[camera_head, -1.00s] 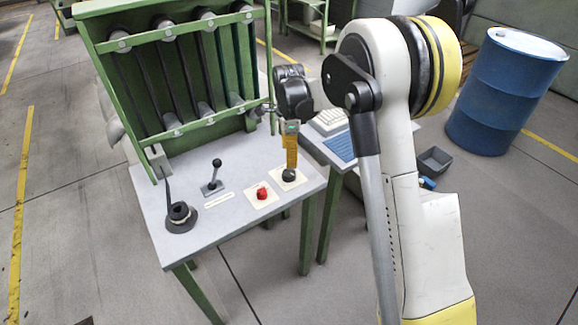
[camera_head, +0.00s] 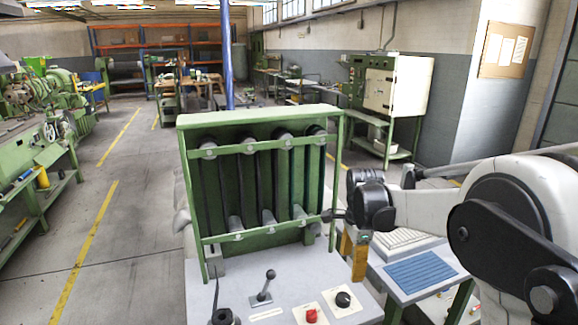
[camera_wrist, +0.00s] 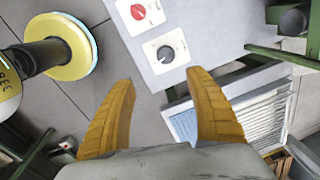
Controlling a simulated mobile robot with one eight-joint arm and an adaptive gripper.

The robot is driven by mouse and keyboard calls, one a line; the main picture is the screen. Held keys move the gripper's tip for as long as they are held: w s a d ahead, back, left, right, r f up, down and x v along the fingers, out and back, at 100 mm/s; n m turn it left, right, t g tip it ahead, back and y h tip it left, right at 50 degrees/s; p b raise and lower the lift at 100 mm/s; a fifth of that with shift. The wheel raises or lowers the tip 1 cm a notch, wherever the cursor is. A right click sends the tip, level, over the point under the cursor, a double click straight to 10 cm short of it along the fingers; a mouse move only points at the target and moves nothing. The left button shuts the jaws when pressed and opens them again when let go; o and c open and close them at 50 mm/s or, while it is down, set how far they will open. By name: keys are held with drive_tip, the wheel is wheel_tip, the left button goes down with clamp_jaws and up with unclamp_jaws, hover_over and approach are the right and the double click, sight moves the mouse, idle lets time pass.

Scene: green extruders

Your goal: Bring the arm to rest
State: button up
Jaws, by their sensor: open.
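My gripper (camera_head: 354,256) shows in the head view at the right side of the green-framed extruder (camera_head: 262,237). Its yellow fingers point down, over the right edge of the grey tabletop (camera_head: 225,285). In the wrist view my gripper (camera_wrist: 160,98) has its two yellow fingers spread wide with nothing between them. Past the fingertips are the black knob (camera_wrist: 165,53) and the red button (camera_wrist: 138,11), apart from the fingers. The knob (camera_head: 343,299), the red button (camera_head: 311,316) and a black lever (camera_head: 266,285) also show in the head view.
A cream cabinet machine (camera_head: 390,85) stands at the back right. Green machines (camera_head: 60,110) line the left. The floor left of the extruder is clear.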

drive_tip(key=s+r+n+t, duration=0.3)
drive_tip(key=s+r+n, duration=0.6)
drive_tip(key=s, duration=0.6)
drive_tip(key=s+f+n+t, duration=0.1)
drive_tip(key=s+n+t, duration=0.2)
drive_tip(key=s+n, duration=0.4)
drive_tip(key=shift+s+f+n, duration=0.4)
drive_tip(key=shift+s, duration=2.05)
